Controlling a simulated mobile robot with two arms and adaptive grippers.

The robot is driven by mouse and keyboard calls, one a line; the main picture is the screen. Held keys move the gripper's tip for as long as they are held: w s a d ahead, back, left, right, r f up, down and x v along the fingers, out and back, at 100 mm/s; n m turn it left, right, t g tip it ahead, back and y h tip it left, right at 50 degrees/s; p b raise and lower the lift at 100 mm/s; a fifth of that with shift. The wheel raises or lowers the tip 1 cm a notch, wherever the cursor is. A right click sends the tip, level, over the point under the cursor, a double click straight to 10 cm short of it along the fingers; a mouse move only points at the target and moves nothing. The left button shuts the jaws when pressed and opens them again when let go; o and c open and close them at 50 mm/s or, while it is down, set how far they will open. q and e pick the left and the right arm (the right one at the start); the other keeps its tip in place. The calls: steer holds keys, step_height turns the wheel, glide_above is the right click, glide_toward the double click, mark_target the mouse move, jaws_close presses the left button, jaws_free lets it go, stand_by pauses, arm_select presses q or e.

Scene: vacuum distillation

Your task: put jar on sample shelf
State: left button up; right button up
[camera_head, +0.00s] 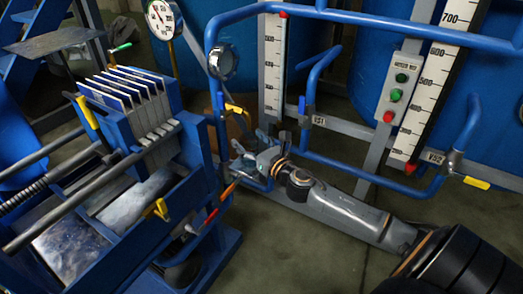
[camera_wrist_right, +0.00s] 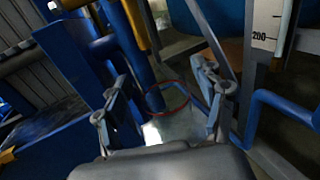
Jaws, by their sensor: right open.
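A thin red ring (camera_wrist_right: 167,98) shows between the fingers in the right wrist view, with a pale patch below it. It looks like the rim of a clear jar, but the walls are too faint to be sure. My right gripper (camera_head: 244,158) is beside the blue frame in the head view, its fingers apart. It also shows in the right wrist view (camera_wrist_right: 160,88), with one finger on each side of the ring. I cannot tell whether they touch it. I cannot make out a jar in the head view or identify the sample shelf. My left gripper is not in view.
A blue plate press (camera_head: 150,115) with white plates and several valve handles stands left of my right gripper. Blue pipes (camera_head: 370,163) and a level scale (camera_head: 273,65) are behind it. A button box (camera_head: 399,88) is at right. Grey floor (camera_head: 300,255) is open in front.

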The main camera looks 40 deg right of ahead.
steer(key=s+a+f+m+g+h, duration=0.1)
steer(key=s+f+m+g+h, duration=0.1)
steer(key=s+m, duration=0.55)
steer(key=s+a+f+m+g+h, duration=0.1)
steer(key=s+f+m+h, duration=0.15)
steer(key=s+m, duration=0.55)
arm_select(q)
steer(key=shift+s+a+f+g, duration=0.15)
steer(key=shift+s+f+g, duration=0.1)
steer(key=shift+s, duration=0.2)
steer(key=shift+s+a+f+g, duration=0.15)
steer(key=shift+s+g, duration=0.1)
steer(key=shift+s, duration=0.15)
arm_select(e)
steer(key=s+a+f+m+g+y, duration=0.2)
steer(key=s+a+f+m+g, duration=0.2)
steer(key=s+a+m, duration=0.2)
steer(key=s+a+f+m+g+y, duration=0.3)
steer(key=s+a+m, duration=0.4)
steer(key=a+m, duration=0.4)
steer(key=shift+f+m+g, duration=0.6)
steer(key=shift+f+m, duration=0.05)
steer(key=shift+f, duration=0.25)
